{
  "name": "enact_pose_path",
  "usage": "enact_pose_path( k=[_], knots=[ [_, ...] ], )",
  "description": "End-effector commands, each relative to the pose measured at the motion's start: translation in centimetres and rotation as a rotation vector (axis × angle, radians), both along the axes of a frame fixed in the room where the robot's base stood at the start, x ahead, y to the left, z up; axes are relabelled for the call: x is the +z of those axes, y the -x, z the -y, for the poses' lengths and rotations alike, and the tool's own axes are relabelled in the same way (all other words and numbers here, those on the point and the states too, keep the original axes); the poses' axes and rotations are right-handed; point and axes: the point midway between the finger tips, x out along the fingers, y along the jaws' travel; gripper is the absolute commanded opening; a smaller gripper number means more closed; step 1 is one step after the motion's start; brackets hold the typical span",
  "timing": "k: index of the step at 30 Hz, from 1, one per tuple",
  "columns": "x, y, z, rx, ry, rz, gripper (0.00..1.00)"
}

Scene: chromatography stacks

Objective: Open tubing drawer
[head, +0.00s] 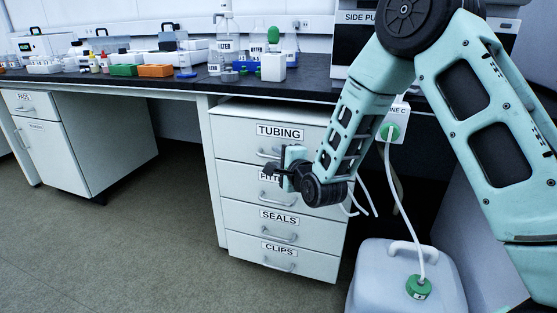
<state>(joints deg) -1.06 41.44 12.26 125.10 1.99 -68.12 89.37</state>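The tubing drawer (235,134) is the top drawer of a white cabinet under the bench, with a black-on-white TUBING label. Its front looks about flush with the drawers below. Its grey bar handle (266,154) shows below the label, partly hidden at its right end by my gripper. My gripper (274,170) is in front of the cabinet, just below and right of this handle, over the fittings drawer (235,178) and its label. I cannot tell whether the fingers touch the handle or whether they are open or shut.
The seals drawer (240,214) and clips drawer (245,245) are below, both looking shut. A pale container (375,290) with a green cap and white tube stands right of the cabinet. Bottles and racks crowd the dark bench top (305,85). The floor (160,235) in front and left is clear.

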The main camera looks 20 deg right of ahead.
Motion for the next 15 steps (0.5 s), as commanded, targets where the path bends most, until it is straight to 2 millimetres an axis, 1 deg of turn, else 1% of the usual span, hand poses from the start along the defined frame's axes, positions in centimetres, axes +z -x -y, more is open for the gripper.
enact_pose_path(
  k=[1, 2, 3, 5, 15],
  knots=[
    [0.0, 0.01, 0.0, 0.0, 0.0, 0.0, 0.32],
    [0.0, 0.02, 0.0, 0.0, 0.0, 0.0, 0.29],
    [0.0, 0.02, 0.0, 0.0, 0.0, 0.0, 0.18],
    [0.01, 0.02, 0.0, 0.0, 0.0, 0.0, 0.01],
    [-0.04, 0.35, -0.31, 0.0, -0.001, -0.001, 0.0]
  ],
)
